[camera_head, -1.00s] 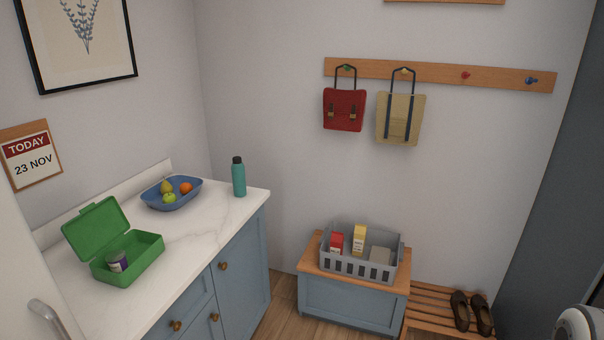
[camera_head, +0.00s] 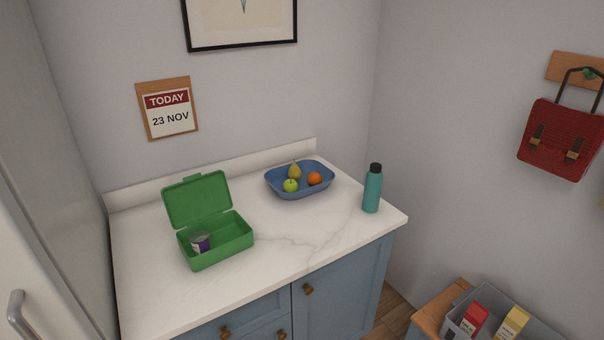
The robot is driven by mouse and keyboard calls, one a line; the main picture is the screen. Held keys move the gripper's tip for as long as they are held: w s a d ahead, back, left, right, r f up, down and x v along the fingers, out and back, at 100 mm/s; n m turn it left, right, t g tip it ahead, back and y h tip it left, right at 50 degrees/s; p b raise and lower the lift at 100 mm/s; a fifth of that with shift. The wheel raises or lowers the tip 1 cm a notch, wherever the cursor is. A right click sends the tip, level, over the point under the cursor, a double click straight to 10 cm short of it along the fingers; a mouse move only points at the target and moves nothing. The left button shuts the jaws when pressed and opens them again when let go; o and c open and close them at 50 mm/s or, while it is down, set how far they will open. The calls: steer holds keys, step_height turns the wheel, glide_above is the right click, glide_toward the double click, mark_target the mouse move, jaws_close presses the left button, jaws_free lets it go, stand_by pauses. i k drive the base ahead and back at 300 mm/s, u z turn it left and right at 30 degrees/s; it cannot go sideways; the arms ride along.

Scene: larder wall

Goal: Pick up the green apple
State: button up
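The green apple (camera_head: 291,186) lies in a blue bowl (camera_head: 300,194) towards the back of the white marble counter. It sits at the front left inside the bowl, with a yellow-green pear (camera_head: 295,170) behind it and an orange (camera_head: 314,179) to its right. My gripper is not in view.
An open green lunch box (camera_head: 222,261) holding a small jar (camera_head: 200,242) stands left of the bowl on the counter (camera_head: 285,260). A teal bottle (camera_head: 373,190) stands to the right. A grey crate (camera_head: 538,327) stands low at the right. The counter front is clear.

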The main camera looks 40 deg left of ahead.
mark_target(289, 186)
steer(key=u, duration=0.75)
steer(key=i, duration=1.25)
steer(key=u, duration=0.75)
steer(key=i, duration=0.25)
steer(key=u, duration=0.3)
steer(key=k, duration=0.55)
steer(key=u, duration=0.15)
steer(key=i, duration=0.6)
steer(key=z, duration=0.1)
